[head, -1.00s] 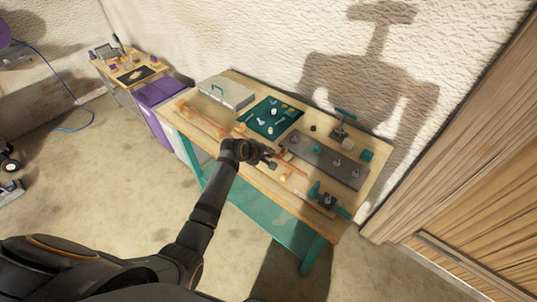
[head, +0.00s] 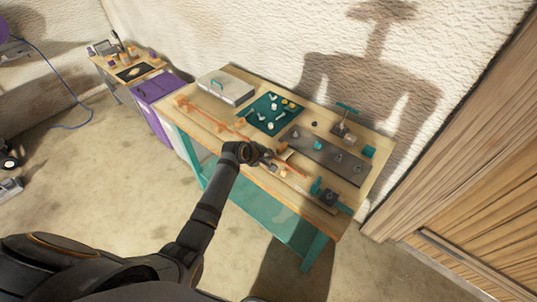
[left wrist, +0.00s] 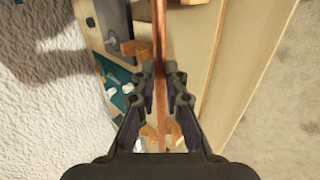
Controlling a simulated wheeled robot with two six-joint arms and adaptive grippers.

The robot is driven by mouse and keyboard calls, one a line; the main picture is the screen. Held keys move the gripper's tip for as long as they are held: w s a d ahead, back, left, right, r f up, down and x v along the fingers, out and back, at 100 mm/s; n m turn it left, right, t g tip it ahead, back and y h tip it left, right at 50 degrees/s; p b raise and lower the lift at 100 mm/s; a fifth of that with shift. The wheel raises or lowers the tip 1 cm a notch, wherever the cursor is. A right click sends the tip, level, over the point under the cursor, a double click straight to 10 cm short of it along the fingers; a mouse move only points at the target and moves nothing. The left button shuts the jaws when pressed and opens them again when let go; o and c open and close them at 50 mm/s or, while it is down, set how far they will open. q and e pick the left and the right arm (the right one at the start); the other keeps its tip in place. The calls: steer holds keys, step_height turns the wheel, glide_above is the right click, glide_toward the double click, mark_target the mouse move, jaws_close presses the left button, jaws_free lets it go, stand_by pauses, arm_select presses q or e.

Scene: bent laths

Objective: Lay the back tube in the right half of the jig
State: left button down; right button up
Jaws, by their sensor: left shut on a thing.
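My left gripper (head: 270,157) is over the front part of the workbench, shut on a thin copper-coloured tube. In the left wrist view the tube (left wrist: 160,35) runs lengthwise between the fingers of the same gripper (left wrist: 162,76). Whether it touches the supports below cannot be told. Another copper-coloured length (head: 207,117) lies along the bench to the left, with a wooden block (head: 181,101) at its far end. A long grey plate with several pegs (head: 325,155) lies behind and right of the gripper; I cannot tell whether it is the jig. My right gripper is not in view.
A green mat (head: 270,113) with small parts and a silver case (head: 226,88) are at the back left of the bench (head: 222,150). A green-handled tool (head: 345,125) stands at the back right. A dark clamp-like device (head: 328,197) is at the front right corner.

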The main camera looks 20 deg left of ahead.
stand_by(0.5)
arm_select(q)
steer(key=shift+f, duration=0.7)
stand_by(0.5)
steer(key=c, duration=1.3)
jaws_free()
step_height(320, 180, up, 7)
steer(key=p, duration=0.7)
steer(key=shift+p, duration=0.35)
